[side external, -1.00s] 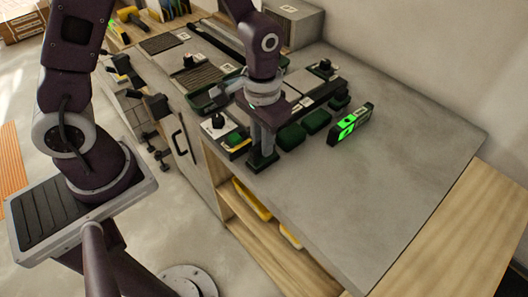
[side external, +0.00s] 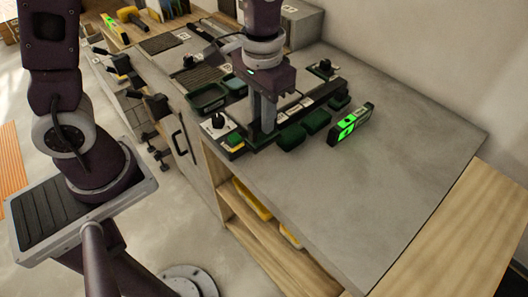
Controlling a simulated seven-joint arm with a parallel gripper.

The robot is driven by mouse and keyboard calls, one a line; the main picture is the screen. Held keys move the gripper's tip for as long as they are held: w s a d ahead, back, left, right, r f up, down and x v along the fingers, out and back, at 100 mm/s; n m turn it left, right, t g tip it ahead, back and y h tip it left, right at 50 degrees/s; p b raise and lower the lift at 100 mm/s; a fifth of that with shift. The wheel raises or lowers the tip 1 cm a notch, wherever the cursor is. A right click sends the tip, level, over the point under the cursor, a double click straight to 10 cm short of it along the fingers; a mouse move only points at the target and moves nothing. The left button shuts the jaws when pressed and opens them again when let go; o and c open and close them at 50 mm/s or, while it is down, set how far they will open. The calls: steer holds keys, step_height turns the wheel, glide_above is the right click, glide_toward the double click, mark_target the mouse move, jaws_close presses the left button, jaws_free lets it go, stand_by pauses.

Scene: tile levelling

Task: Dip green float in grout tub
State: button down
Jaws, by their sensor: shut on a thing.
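My gripper (side external: 263,124) points down over the grey worktop near its front edge. It is shut on a small dark green thing, which looks like the green float (side external: 260,140); the fingers hide much of it, and I cannot tell if it touches the worktop. A green open tub (side external: 207,99), which looks like the grout tub, sits to the left of and behind my gripper. A second, smaller green tub (side external: 236,84) is behind it. The held thing is apart from both tubs.
A white plate with a black knob (side external: 217,124) stands close at left. A grey box (side external: 301,22) is at the back. The worktop's right side (side external: 400,170) is clear.

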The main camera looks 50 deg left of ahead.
steer(key=shift+r, duration=0.4)
steer(key=w+a+r, duration=0.1)
steer(key=a+r, duration=0.2)
steer(key=a, duration=2.2)
steer(key=shift+d+f, duration=0.15)
steer(key=shift+f, duration=2.05)
steer(key=shift+d+f, duration=0.1)
steer(key=shift+f, duration=2.05)
steer(key=shift+r, duration=0.1)
step_height(320, 180, up, 8)
steer(key=shift+r, duration=0.2)
